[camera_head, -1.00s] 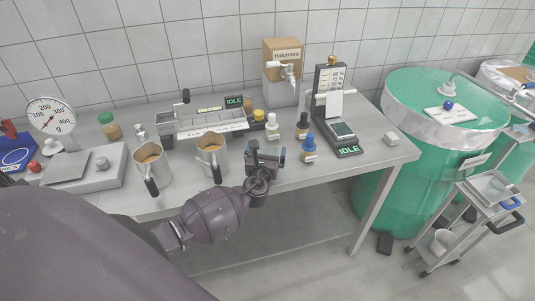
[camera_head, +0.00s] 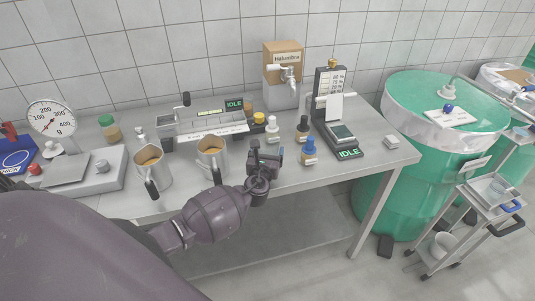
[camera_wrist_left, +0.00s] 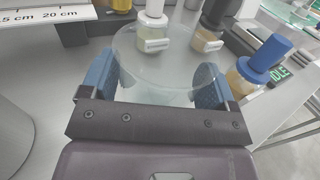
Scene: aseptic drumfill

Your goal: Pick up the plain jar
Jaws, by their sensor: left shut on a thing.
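A clear, see-through round jar (camera_wrist_left: 155,88) with no label that I can see stands between the blue finger pads in the left wrist view. My left gripper (camera_wrist_left: 155,78) is shut on it, one pad at each side. In the head view my left gripper (camera_head: 265,158) is over the front part of the table, right of the two mugs. The jar is mostly hidden behind the gripper there, and I cannot tell whether it touches the table. My right gripper is in neither view.
Close beyond the jar stand a white-capped bottle (camera_head: 272,127), a black-capped bottle (camera_head: 302,128) and a blue-capped bottle (camera_head: 309,151). Two steel mugs, (camera_head: 152,168) and (camera_head: 212,157), stand to the left. A device reading IDLE (camera_head: 345,138) stands to the right.

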